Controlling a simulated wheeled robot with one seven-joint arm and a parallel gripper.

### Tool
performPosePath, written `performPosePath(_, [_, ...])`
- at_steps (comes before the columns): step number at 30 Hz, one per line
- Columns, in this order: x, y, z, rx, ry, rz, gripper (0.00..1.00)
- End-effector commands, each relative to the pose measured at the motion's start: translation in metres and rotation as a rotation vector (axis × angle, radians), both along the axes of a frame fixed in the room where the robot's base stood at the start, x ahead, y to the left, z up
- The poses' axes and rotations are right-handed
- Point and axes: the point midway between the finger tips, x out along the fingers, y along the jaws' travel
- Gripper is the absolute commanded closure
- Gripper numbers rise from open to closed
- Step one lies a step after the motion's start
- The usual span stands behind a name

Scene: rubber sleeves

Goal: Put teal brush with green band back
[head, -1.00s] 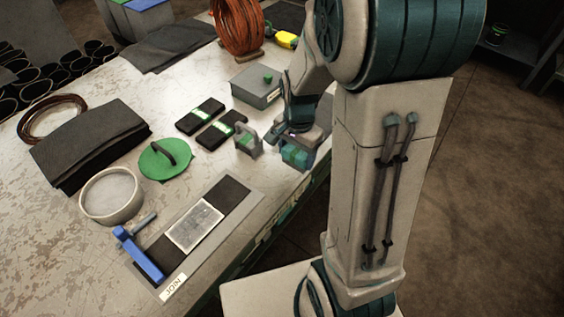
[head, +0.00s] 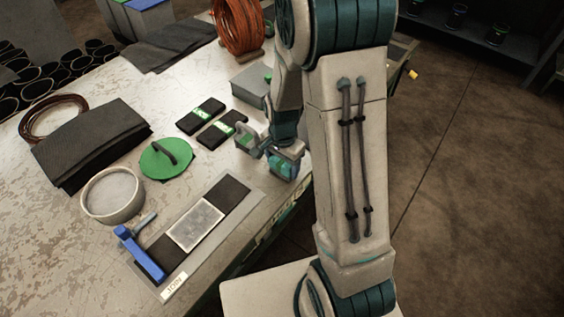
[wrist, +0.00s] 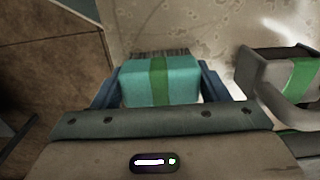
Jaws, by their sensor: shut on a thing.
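The teal brush with a green band (wrist: 145,84) sits between my gripper's two blue fingers in the wrist view, with dark bristles along its far edge. My gripper (wrist: 160,88) is shut on it. In the head view the brush (head: 283,167) shows at my gripper (head: 284,160), over the table's right front edge. A grey handled block with a green band (head: 245,138) is close to the left of my gripper. In the wrist view this grey block (wrist: 268,80) is to the right of the brush, apart from it. Whether the brush touches the table is unclear.
Two black packs with green labels (head: 201,115), a green disc with a handle (head: 166,159), a white round dish (head: 112,195) and a blue clamp tool (head: 138,253) lie on the table. A grey box (head: 250,83) stands behind my arm. Bare tabletop (head: 60,235) is at left.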

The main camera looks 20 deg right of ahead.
Motion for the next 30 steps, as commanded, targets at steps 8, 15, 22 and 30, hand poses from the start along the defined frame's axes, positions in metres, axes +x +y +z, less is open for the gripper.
performPosePath(8, [0.000, 0.000, -0.003, 0.000, 0.000, 0.000, 0.10])
performPosePath(15, [0.000, 0.000, -0.001, 0.000, 0.000, 0.000, 0.10])
performPosePath(22, [0.002, 0.000, 0.026, 0.000, -0.007, 0.001, 0.10])
performPosePath(30, [0.001, 0.000, 0.082, 0.000, -0.006, 0.001, 0.10])
